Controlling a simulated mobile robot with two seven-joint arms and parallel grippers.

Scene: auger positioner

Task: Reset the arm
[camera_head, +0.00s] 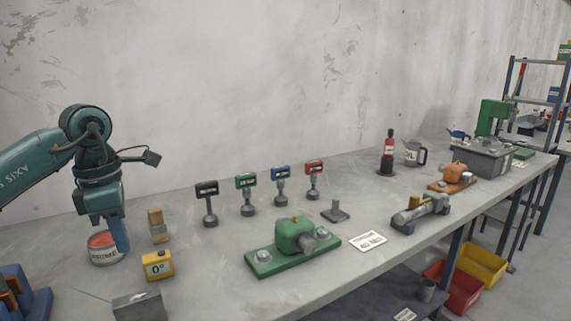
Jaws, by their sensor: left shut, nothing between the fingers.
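My left arm comes in from the left in the head view, its teal links bent down at the wrist. My left gripper (119,243) is shut and empty, pointing down just in front of a paint can (103,258) with a red top. It partly hides the can; I cannot tell whether they touch. A green device with a rounded housing on a flat plate (296,238) sits at mid-bench, well right of the gripper. My right gripper is not in view.
Several small signs on round bases (247,194) stand behind the green device. A grey block (139,306) and blue holder (25,296) are at the front left. An orange device (456,176) and grey clamp tool (420,213) lie right.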

